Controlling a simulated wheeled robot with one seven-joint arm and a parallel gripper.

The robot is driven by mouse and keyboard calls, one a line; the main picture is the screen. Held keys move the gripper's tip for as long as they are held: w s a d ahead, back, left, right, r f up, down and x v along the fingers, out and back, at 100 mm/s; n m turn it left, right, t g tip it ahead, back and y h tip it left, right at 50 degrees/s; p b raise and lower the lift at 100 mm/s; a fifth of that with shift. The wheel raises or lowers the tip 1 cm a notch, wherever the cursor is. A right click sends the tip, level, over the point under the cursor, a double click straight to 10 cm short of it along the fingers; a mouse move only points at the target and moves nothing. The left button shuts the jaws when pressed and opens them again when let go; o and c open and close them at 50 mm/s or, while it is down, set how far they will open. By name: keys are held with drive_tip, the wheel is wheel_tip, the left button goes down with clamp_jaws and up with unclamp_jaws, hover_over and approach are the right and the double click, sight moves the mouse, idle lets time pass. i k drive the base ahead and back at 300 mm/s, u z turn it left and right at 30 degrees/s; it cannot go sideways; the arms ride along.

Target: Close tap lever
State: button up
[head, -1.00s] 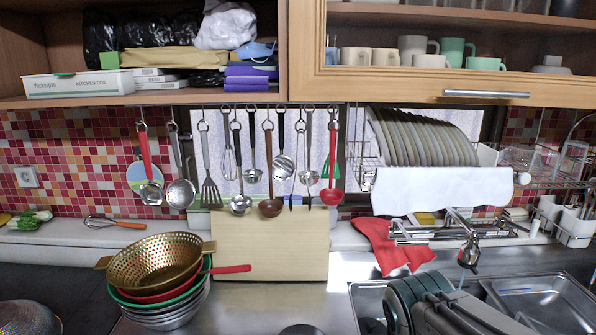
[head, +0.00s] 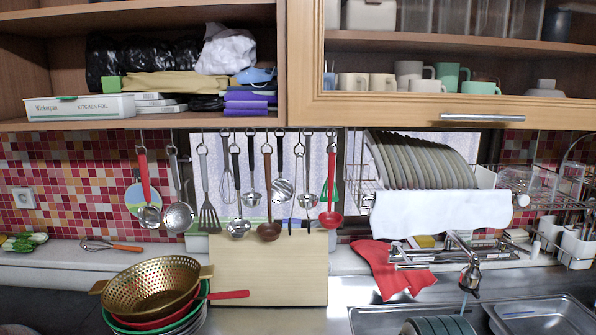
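The chrome tap (head: 470,277) is mounted at the back of the sink on the right. A slanted chrome bar (head: 458,243) rises up and left from its head; I cannot tell for sure whether this is the lever or the spout. A thin bluish streak (head: 463,302) hangs below the tap head and looks like running water. My gripper cannot be made out in the head view. A grey-green ribbed round shape (head: 440,326) shows at the bottom edge over the sink, mostly cut off; I cannot tell what it is.
The steel sink (head: 545,315) lies below the tap. A red cloth (head: 392,270) lies just left of it. A dish rack with plates (head: 420,160) and a white towel (head: 440,212) hangs above. Utensils hang left, over a cutting board (head: 270,275); a gold colander (head: 152,288) stands front left.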

sight(409, 266)
drive_tip(key=u, duration=0.05)
drive_tip(key=k, duration=1.15)
drive_tip(key=z, duration=0.65)
drive_tip(key=i, duration=1.3)
drive_tip(key=u, duration=0.6)
